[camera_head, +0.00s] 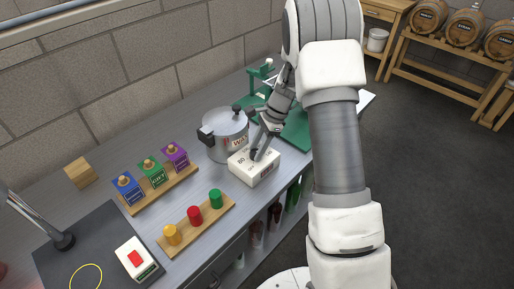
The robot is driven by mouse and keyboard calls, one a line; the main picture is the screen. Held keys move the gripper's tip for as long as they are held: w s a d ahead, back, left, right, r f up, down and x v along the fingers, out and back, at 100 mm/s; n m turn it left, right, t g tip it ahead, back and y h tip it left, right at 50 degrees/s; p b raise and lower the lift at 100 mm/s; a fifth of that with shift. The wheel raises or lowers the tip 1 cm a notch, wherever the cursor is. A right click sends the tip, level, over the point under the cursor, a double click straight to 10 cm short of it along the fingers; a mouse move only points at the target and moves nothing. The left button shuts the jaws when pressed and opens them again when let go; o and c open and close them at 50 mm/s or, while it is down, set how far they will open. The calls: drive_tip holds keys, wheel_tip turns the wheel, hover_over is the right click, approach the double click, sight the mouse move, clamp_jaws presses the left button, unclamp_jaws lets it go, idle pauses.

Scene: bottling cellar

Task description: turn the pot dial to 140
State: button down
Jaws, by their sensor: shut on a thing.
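The pot (226,133) is a grey metal vessel with a lid and dark handles, standing on the grey bench. A white box (254,168) with dark markings sits right in front of it and carries the dial. The dial is mostly hidden behind my fingers, and I cannot read its setting. My gripper (257,154) comes down from the upper right onto the top of the white box. Its fingers are shut on the dial there.
A wooden rack with blue, green and purple blocks (152,173) stands left of the pot. A board with yellow, red and green knobs (195,216) lies in front. A green stand (264,78) is behind my gripper. Barrels (464,27) stand at the back right.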

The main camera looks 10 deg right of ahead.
drive_tip(key=shift+s+m+t, duration=0.1)
drive_tip(key=shift+m+t, duration=0.2)
drive_tip(key=shift+m, duration=0.6)
drive_tip(key=shift+f, duration=0.1)
drive_tip(key=shift+c, duration=2.2)
unclamp_jaws()
drive_tip(key=v, duration=1.7)
drive_tip(key=shift+r+p, duration=0.3)
drive_tip(key=shift+p, duration=0.05)
